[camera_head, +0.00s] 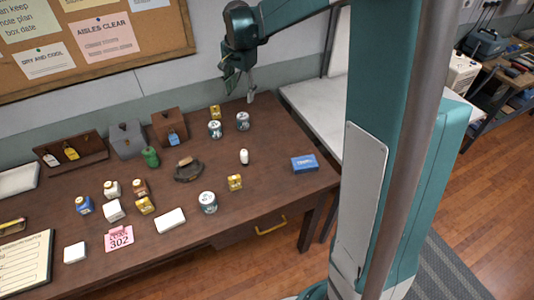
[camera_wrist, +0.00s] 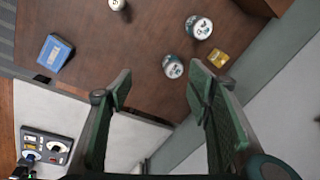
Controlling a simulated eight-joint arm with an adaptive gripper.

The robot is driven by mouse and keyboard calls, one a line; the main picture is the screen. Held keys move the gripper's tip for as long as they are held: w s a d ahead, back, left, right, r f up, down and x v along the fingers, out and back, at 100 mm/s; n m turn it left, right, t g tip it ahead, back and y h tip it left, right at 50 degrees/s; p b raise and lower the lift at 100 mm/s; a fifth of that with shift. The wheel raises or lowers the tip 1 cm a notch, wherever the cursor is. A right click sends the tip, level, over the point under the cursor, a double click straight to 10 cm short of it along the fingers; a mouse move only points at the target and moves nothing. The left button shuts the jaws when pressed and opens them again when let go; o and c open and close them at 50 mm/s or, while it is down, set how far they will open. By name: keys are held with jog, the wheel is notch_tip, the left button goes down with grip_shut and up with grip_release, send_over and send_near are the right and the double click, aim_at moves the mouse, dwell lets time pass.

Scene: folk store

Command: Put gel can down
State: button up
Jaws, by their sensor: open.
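Three similar cans with white lids and grey-teal sides stand upright on the brown table (camera_head: 262,165). One can (camera_head: 242,121) is near the back right, with a second can (camera_head: 215,129) just left of it. A third can (camera_head: 208,202) stands near the front edge. I cannot tell which is the gel can, as the labels are too small to read. My gripper (camera_head: 241,90) is open and empty above the table's back edge. In the wrist view the nearer can (camera_wrist: 173,66) and another can (camera_wrist: 199,27) lie beyond my open fingers (camera_wrist: 160,82), untouched.
A yellow box (camera_head: 215,111) stands behind the back cans. A white bottle (camera_head: 244,157), a blue box (camera_head: 304,163) and a yellow box (camera_head: 235,182) stand on the right half. Bottles and boxes crowd the left. Bare tabletop lies between the back cans and blue box.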

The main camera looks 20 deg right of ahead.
jog(key=s+a+r+n+t, duration=0.1)
jog(key=s+a+r+n, duration=0.3)
jog(key=s, duration=0.6)
jog(key=s+r+n+t, duration=0.2)
jog(key=s+r, duration=0.3)
jog(key=s, duration=0.4)
jog(key=s+a+f+n+t, duration=0.1)
jog(key=s+n, duration=0.2)
jog(key=s, duration=0.6)
jog(key=s+a+f+n+t, duration=0.1)
jog(key=s+f+n, duration=0.1)
jog(key=s, duration=0.7)
jog(key=shift+s+a+f+n, duration=0.25)
jog(key=shift+s+a+n, duration=0.05)
jog(key=shift+n, duration=0.2)
jog(key=shift+r, duration=0.15)
jog(key=shift+c, duration=0.3)
